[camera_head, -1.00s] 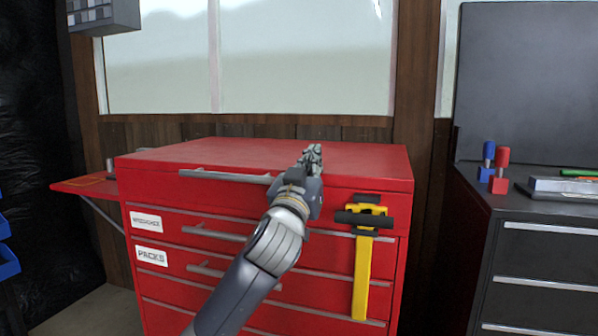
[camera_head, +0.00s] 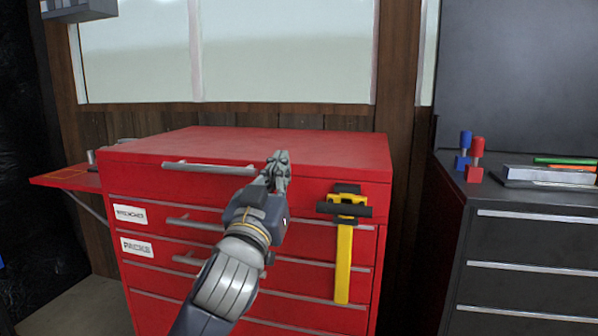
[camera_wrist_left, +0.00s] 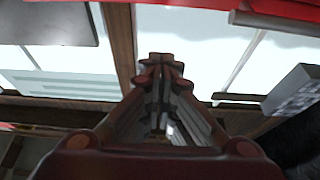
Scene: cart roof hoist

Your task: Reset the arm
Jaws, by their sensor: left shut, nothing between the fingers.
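My left gripper (camera_head: 280,160) is shut and empty. In the head view it points up in front of the red tool cart (camera_head: 250,142), close to the cart's top front edge. In the left wrist view the shut fingers of my left gripper (camera_wrist_left: 160,75) point away, with the windows and the wooden post behind them. My left arm covers part of the drawer fronts. My right gripper is in neither view.
A yellow and black tool (camera_head: 344,250) hangs on the cart's front, right of my arm. A red side shelf (camera_head: 70,178) sticks out at left. A dark cabinet (camera_head: 530,240) at right bears a blue clamp-like piece (camera_head: 465,145), a red one (camera_head: 476,155) and books (camera_head: 550,175).

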